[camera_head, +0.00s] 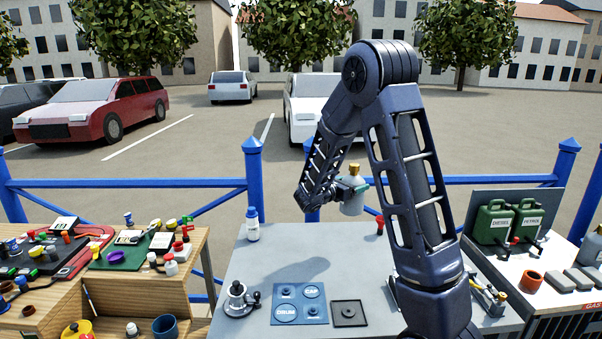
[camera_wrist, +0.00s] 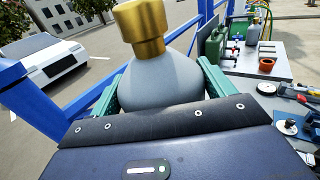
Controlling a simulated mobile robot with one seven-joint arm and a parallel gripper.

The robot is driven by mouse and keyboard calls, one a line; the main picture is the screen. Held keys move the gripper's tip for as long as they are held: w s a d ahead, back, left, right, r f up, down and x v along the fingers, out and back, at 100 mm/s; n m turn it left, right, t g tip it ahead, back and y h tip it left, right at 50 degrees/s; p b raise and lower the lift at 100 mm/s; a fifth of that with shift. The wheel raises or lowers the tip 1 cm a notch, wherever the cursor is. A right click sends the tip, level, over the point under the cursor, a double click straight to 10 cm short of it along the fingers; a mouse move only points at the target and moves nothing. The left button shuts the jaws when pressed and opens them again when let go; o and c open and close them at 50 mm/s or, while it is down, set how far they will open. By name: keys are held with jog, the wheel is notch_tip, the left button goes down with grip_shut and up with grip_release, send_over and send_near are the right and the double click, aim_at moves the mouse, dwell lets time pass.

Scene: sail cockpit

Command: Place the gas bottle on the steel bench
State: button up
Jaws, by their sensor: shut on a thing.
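The gas bottle (camera_head: 353,200) is a small grey cylinder with a brass valve on top. My gripper (camera_head: 352,186) is shut on it and holds it upright, above the far part of a grey bench. The grey-topped bench (camera_head: 300,255) in the middle looks like the steel bench. The bottle's lower end appears clear of the bench, but the exact height is hard to tell.
The grey bench carries a white bottle (camera_head: 252,225), a small metal device (camera_head: 238,300), a blue labelled board (camera_head: 300,303) and a dark square plate (camera_head: 349,313). Wooden benches with clutter stand left. Green canisters (camera_head: 493,222) stand right. A blue fence (camera_head: 130,184) runs behind.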

jog(key=w+d+f+n+t+y, duration=0.3)
jog(key=w+f+n+y, duration=0.1)
jog(key=f, duration=0.4)
jog(key=w+d+f+n+t+y, duration=0.3)
jog(key=w+f+t+y, duration=0.1)
jog(key=w+f, duration=0.4)
jog(key=shift+n+y, duration=0.4)
jog(key=shift+y, duration=0.5)
jog(key=shift+w+a+r, duration=0.1)
jog(key=s+a+r+m+g+h, duration=0.4)
jog(key=s+r+h, duration=0.35)
jog(key=r, duration=0.55)
jog(key=s+a+r+m+g+h, duration=0.2)
jog(key=s+r+m+g, duration=0.1)
jog(key=s, duration=0.4)
jog(key=s+a+r+m+g+h, duration=0.2)
jog(key=s+m+g, duration=0.1)
jog(key=s, duration=0.4)
notch_tip(320, 180, down, 20)
jog(key=shift+a, duration=0.2)
